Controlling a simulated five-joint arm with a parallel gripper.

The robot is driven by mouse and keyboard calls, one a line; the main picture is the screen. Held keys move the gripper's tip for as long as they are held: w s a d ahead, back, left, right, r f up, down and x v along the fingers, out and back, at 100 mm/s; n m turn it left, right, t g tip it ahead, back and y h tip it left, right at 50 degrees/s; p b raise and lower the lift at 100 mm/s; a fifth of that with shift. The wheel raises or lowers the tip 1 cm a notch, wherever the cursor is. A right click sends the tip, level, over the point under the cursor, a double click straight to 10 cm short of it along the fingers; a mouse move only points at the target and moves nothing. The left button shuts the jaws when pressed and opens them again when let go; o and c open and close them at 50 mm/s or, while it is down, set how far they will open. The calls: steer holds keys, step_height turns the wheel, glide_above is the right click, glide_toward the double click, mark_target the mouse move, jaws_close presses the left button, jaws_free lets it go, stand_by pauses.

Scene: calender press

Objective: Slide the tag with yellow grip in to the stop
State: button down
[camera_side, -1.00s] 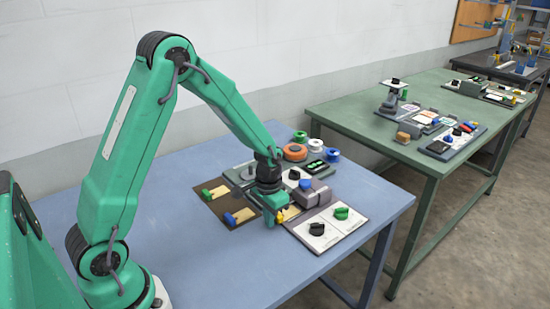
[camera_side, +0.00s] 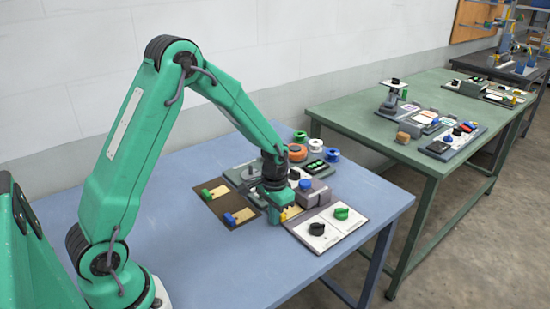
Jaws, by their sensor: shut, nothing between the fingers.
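The yellow grip (camera_side: 291,212) shows just right of my gripper, at the left side of a grey block (camera_side: 312,195). The rest of its tag is hidden behind my gripper. My gripper (camera_side: 275,222) is shut and empty, low over the board and close beside the yellow grip; I cannot tell whether they touch. A tag with a blue grip (camera_side: 231,219) and a tag with a green grip (camera_side: 207,193) lie on the dark brown panel (camera_side: 225,205) to the left.
A white panel with a black knob (camera_side: 317,229) and a green knob (camera_side: 341,213) lies to the right. A blue knob (camera_side: 305,184) is on the grey block. Spools, including an orange one (camera_side: 297,152), stand behind. The blue table's (camera_side: 190,260) front is clear.

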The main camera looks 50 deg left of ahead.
mark_target(290, 213)
steer(key=shift+w, duration=0.3)
steer(key=shift+w, duration=0.45)
steer(key=shift+w+d, duration=0.1)
steer(key=shift+w, duration=1.85)
steer(key=shift+r, duration=0.15)
steer(key=shift+s+r, duration=0.2)
steer(key=shift+r, duration=0.75)
steer(key=shift+s+r, duration=0.15)
steer(key=shift+r, duration=0.75)
steer(key=shift+s+r, duration=0.3)
steer(key=shift+r, duration=0.25)
steer(key=shift+s+r, duration=0.25)
steer(key=shift+r, duration=0.25)
